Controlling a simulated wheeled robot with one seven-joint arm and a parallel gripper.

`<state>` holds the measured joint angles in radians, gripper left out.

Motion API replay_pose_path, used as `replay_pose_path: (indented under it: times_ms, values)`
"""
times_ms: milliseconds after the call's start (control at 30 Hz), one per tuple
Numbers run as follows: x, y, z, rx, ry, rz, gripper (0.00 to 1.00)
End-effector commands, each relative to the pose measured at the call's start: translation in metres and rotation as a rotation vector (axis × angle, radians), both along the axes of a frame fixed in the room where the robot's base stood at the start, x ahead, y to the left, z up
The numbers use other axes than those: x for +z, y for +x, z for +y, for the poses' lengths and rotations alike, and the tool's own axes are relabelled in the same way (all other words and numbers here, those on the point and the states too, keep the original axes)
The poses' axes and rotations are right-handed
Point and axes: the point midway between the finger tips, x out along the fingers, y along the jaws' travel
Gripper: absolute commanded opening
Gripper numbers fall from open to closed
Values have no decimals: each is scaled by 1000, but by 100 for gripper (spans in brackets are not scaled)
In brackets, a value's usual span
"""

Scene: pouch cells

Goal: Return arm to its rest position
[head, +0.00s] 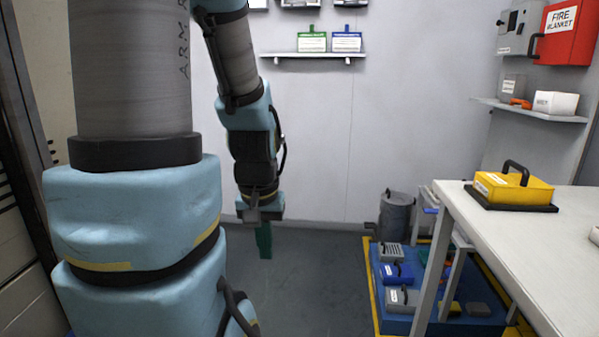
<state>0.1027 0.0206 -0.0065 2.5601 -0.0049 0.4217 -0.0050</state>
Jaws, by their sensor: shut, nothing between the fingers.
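My arm stands at the left of the head view, with its thick grey and light blue links close to the camera. The forearm hangs down beyond them. My gripper (264,240) is at its lower end, pointing down over the dark grey floor (310,285). The green fingers are together, with nothing seen between them. They are apart from the table and the blue tray. The upper part of the arm is cut off by the top of the picture.
A white table (575,215) at right bears a yellow case (535,190) on a dark pad. Below it, a blue tray (395,322) holds several boxes. A grey bin (396,215) stands behind. Wall shelves (312,55) hang at the back and right. Floor between arm and tray is clear.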

Motion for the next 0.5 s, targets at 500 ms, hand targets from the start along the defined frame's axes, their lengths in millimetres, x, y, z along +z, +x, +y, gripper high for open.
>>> replay_pose_path:
  times_ms: [500]
  values:
    - [145,0,0,0,0,0,0]
